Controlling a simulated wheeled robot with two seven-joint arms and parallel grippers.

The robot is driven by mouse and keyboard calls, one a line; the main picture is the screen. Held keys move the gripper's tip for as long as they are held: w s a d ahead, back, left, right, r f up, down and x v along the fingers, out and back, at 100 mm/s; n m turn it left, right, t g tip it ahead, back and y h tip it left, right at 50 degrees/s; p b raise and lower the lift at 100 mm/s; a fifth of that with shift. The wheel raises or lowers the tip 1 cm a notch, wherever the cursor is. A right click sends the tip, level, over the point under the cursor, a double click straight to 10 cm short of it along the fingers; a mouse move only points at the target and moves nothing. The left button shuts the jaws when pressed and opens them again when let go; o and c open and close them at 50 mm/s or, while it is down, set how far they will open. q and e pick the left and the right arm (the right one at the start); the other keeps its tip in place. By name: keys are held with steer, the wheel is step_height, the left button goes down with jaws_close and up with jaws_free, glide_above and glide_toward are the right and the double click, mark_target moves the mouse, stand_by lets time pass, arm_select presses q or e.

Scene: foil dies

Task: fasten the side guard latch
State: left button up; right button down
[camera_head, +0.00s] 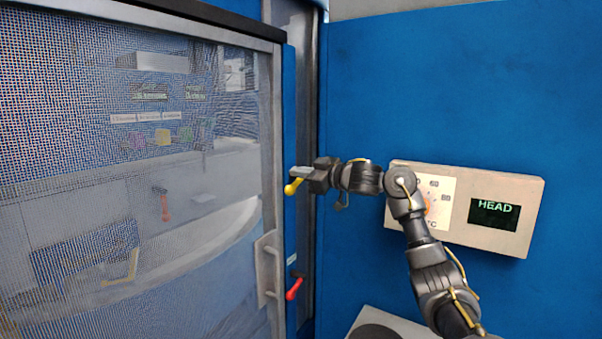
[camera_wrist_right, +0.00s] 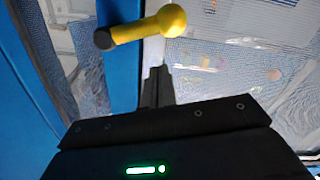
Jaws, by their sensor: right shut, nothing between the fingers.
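The yellow latch handle (camera_head: 291,187) is a short lever with a ball end, on the narrow blue frame at the right edge of the mesh guard (camera_head: 150,60). In the right wrist view the yellow handle (camera_wrist_right: 150,27) runs from a dark pivot to its ball end, just beyond my fingertips. My right gripper (camera_head: 298,171) is shut with nothing in it, close beside the handle; I cannot tell if they touch. Its fingers (camera_wrist_right: 158,75) also show in the right wrist view, pressed together. My left gripper is not in view.
A red handle (camera_head: 294,288) sits lower on the blue frame, near a metal pull bracket (camera_head: 268,270). A beige control box (camera_head: 525,190) with a "HEAD" display is on the blue wall (camera_head: 450,80), behind my right arm. Machine parts show dimly through the mesh.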

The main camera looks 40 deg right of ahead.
mark_target(301, 181)
steer(key=shift+w+d+f+p, duration=0.15)
steer(key=shift+d+f, duration=0.1)
steer(key=shift+f, duration=0.45)
steer(key=shift+w+d+f+p, duration=0.15)
steer(key=shift+d+f, duration=0.05)
steer(key=shift+f, duration=0.5)
